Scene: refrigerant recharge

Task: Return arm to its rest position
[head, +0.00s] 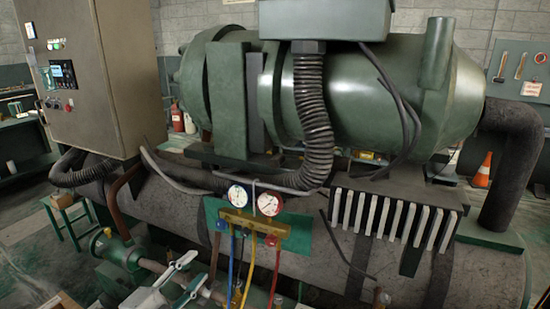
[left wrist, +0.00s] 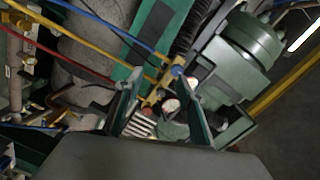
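My left gripper (head: 203,265) is at the lower left in the head view, in front of the tank and left of the hanging hoses. Its two pale fingers are spread apart with nothing held between them. In the left wrist view the fingers (left wrist: 162,84) are also wide apart. The brass gauge manifold (head: 256,225) with a blue gauge (head: 238,196) and a red gauge (head: 270,204) sits beyond and to the right of the gripper. The manifold also shows between the fingers in the left wrist view (left wrist: 152,99). My right gripper is not in view.
Yellow (head: 250,272), red (head: 275,275) and blue (head: 231,262) hoses hang below the manifold. Green pipework with a valve (head: 118,250) is left of the gripper. A grey control cabinet (head: 95,85) and large green compressor (head: 340,100) stand behind. Open floor (head: 35,255) shows at far left.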

